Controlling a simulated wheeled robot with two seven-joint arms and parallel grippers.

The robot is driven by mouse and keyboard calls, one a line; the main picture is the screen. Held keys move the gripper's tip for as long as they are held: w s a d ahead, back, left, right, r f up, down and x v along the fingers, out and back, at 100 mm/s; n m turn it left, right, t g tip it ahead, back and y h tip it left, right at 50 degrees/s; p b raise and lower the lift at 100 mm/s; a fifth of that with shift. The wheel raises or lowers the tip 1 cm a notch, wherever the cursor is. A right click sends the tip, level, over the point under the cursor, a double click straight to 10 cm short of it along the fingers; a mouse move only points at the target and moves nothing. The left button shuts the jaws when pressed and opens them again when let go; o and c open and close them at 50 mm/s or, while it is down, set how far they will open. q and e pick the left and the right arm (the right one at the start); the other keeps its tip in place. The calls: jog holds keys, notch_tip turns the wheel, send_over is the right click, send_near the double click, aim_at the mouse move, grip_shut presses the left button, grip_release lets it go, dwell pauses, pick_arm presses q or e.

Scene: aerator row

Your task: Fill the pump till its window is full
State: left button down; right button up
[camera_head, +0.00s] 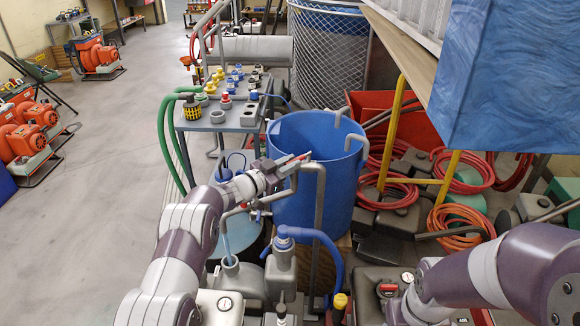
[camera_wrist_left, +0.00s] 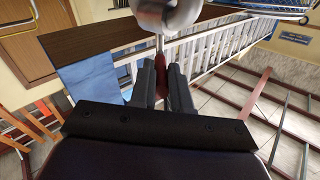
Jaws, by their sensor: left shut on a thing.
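My left gripper (camera_head: 284,167) is shut on a slim red handle (camera_head: 297,158), in front of the blue barrel. The red handle (camera_wrist_left: 161,82) also shows between the two fingers (camera_wrist_left: 161,70) in the left wrist view, with a round grey metal part just beyond it. Below the gripper stands grey pump-like equipment (camera_head: 281,267) with a blue cap and a blue hose (camera_head: 328,252). A pale blue vessel (camera_head: 241,232) is partly hidden behind my left arm. I cannot make out the pump's window. My right arm enters at the lower right; its gripper does not show.
An open blue barrel (camera_head: 297,195) stands behind the gripper, with grey pipes hooked over its rim. A grey table (camera_head: 196,124) with small fittings is at the back left. Red and orange hose coils (camera_head: 457,222) lie right. A blue block (camera_head: 505,75) hangs upper right.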

pick_arm(q)
jog(key=c, duration=1.1)
grip_release()
jog(key=v, duration=1.2)
jog(key=shift+s+a, duration=0.25)
